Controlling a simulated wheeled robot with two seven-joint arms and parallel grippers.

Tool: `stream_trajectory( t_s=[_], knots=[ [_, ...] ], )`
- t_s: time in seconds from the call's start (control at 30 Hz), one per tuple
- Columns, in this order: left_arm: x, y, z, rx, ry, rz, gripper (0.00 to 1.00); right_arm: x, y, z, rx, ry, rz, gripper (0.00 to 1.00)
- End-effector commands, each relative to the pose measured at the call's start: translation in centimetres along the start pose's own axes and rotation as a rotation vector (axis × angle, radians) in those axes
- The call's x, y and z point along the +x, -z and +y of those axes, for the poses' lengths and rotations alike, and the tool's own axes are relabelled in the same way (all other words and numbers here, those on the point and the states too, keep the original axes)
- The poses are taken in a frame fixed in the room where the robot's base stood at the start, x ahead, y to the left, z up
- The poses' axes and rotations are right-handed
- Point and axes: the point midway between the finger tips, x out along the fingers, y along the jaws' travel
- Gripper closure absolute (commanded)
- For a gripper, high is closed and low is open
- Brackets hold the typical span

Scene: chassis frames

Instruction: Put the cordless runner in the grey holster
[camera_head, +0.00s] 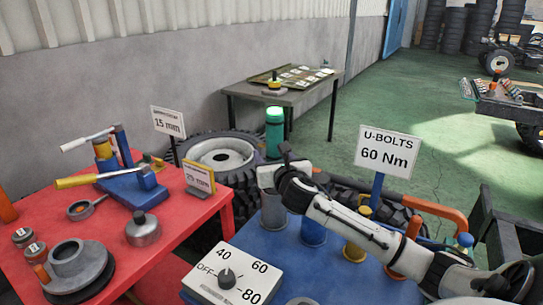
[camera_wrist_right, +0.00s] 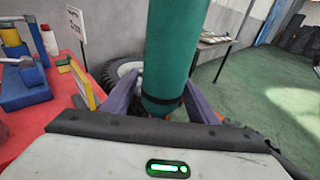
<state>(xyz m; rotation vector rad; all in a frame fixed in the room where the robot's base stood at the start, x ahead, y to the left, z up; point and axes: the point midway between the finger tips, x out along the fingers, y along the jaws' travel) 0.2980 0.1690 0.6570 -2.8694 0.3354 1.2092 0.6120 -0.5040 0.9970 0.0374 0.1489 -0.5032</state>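The cordless runner (camera_head: 274,134) is a green upright cylinder with a bright green top. My right gripper (camera_wrist_right: 160,108) is shut around it, with a finger on each side. The runner also shows large in the right wrist view (camera_wrist_right: 172,50). The grey holster (camera_head: 273,212) is a grey cup on the blue table, directly below my right gripper in the head view. My left gripper is not in view.
A blue holster (camera_head: 313,233) and a yellow one (camera_head: 355,252) stand right of the grey one. A dial box (camera_head: 232,279), a U-BOLTS sign (camera_head: 388,152) and an orange pipe frame (camera_head: 438,211) are close by. A red table (camera_head: 180,225) with tools is at left.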

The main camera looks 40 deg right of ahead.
Motion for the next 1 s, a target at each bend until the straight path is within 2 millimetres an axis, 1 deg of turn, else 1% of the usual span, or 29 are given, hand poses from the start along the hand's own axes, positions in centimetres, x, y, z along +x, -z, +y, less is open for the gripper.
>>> stream_trajectory(
  t_s=[0.27,0.37,0.47,0.8,0.9,1.0],
  knots=[
    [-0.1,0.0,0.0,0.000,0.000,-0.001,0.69,0.0,-0.1,0.0,0.000,0.000,-0.001,0.47],
    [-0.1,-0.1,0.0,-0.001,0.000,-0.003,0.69,-0.6,0.0,-0.1,-0.002,0.001,0.001,0.47],
    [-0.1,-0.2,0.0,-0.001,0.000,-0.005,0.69,-2.0,-0.1,0.0,-0.002,-0.001,0.000,0.47],
    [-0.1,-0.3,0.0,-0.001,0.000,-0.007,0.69,-9.0,0.0,0.0,-0.002,-0.003,0.001,0.47],
    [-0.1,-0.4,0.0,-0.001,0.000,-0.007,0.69,-10.5,0.0,0.0,-0.002,-0.001,0.001,0.47],
    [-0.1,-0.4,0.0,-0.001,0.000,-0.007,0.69,-11.5,-0.1,0.0,0.000,0.000,0.000,0.47]
  ],
)
